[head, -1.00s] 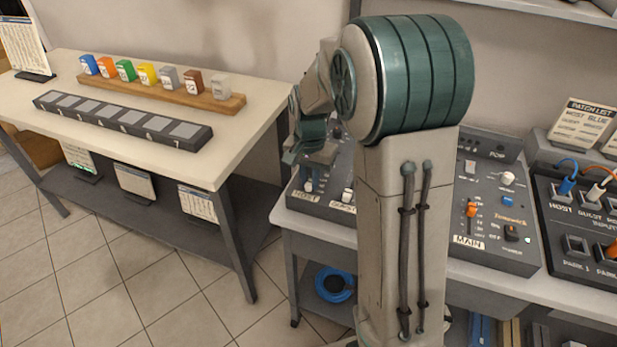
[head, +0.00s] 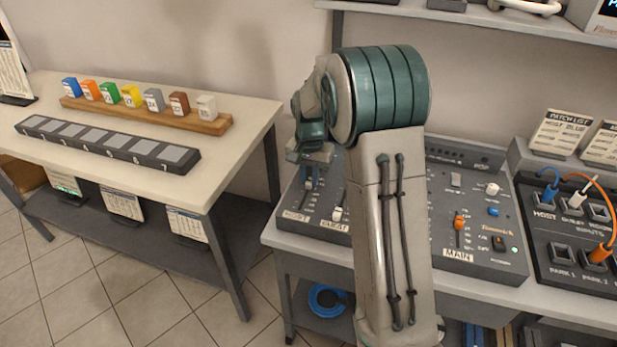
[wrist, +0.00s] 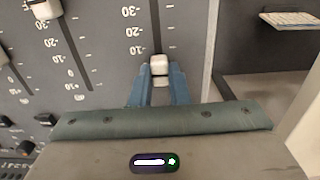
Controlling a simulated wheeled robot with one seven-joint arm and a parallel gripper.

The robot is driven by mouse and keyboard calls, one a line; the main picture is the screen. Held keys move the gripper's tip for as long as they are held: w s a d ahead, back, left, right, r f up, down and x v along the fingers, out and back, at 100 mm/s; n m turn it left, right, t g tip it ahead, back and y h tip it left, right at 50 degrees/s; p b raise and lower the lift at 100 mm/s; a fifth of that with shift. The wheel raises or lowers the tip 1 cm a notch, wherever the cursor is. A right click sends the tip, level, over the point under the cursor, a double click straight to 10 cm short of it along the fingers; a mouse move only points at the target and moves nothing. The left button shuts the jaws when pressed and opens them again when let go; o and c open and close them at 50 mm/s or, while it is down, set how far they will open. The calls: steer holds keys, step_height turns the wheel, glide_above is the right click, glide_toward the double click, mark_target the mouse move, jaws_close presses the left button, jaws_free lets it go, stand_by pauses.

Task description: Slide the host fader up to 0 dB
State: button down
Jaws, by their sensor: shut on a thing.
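My gripper (wrist: 160,80) is shut on the white host fader cap (wrist: 159,64), its blue fingers on either side of it in the wrist view. The cap sits just past the -10 mark of its scale, on the side away from -20. The 0 mark is not visible there; my gripper body covers the lower part of the scale. In the head view my gripper (head: 310,181) is over the left channel of the mixer, above the HOST label (head: 295,216). The cap cannot be made out clearly there.
The guest fader (head: 337,213) stands low, close to the right of the host channel; its cap (wrist: 45,8) also shows in the wrist view. An orange main fader (head: 459,223) is farther right. A patch panel (head: 565,225) with cables stands beside the mixer.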

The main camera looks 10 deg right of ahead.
mark_target(309, 180)
steer(key=c, duration=1.4)
jaws_free()
steer(key=shift+a, duration=0.2)
steer(key=shift+o, duration=0.2)
steer(key=shift+d, duration=0.1)
steer(key=shift+r, duration=0.15)
step_height(309, 180, up, 14)
steer(key=shift+f, duration=0.2)
